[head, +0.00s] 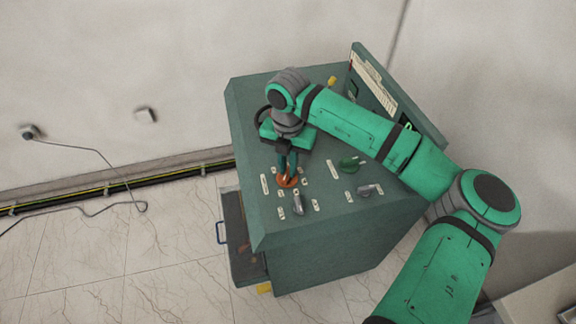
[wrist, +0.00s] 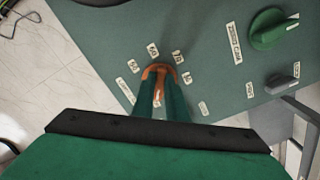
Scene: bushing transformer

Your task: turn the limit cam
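An orange rotary knob (head: 287,182) sits on the top panel of a grey-green cabinet (head: 262,225), with small white number labels around it. It also shows in the wrist view (wrist: 160,69). My gripper (wrist: 160,104) reaches down over it, one finger on each side of the knob's raised grip. The fingers look closed on that grip, which fills the gap between them. The fingers hide part of the knob. I cannot read a label that names this knob as the limit cam.
A green knob (wrist: 269,28) and a grey lever knob (wrist: 281,84) sit to the right on the panel. Another grey lever (head: 298,203) stands close in front of the orange knob. A raised lid (head: 415,105) stands at the back right. An open drawer (head: 236,232) juts out at the left.

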